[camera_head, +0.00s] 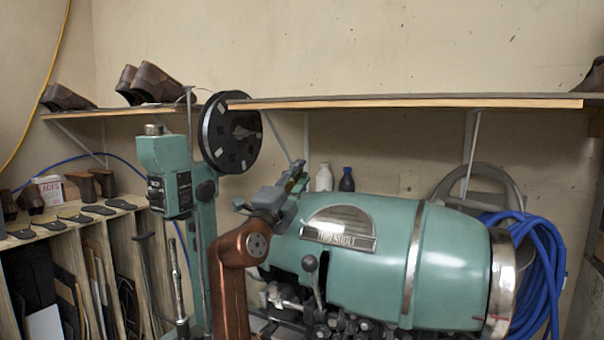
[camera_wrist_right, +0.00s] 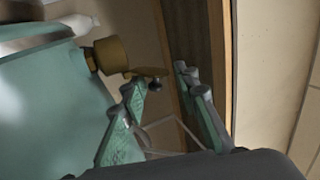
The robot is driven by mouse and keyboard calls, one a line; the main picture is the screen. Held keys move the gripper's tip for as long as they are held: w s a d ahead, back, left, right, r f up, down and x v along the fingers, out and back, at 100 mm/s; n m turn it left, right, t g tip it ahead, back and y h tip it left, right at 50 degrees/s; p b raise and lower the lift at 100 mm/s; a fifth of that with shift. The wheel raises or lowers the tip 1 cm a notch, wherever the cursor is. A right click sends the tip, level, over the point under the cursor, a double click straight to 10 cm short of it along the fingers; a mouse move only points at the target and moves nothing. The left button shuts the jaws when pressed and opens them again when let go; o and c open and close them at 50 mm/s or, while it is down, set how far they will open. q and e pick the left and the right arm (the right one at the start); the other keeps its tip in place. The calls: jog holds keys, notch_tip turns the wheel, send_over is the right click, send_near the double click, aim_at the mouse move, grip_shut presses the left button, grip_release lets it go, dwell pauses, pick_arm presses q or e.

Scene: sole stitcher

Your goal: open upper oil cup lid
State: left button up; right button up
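In the right wrist view a brass oil cup (camera_wrist_right: 105,55) sticks out from the green machine body. Its thin brass lid (camera_wrist_right: 150,72) shows nearly edge-on beyond the cup's mouth and seems to stand up off it, with a small dark knob on the side facing my gripper. My right gripper (camera_wrist_right: 162,84) is open. The lid is between its spread fingertips in the picture; I cannot tell if they touch it. In the head view my right gripper (camera_head: 294,176) is at the upper left of the green barrel (camera_head: 380,260); I cannot make out the cup there. My left gripper is not in view.
A wall shelf (camera_head: 400,102) runs behind and above the machine. A green post with a black reel (camera_head: 230,132) stands left of my right gripper. Levers and a ball-topped handle (camera_head: 310,264) are below it. Blue hose (camera_head: 540,270) hangs at the right.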

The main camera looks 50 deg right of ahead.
jog(key=v, duration=1)
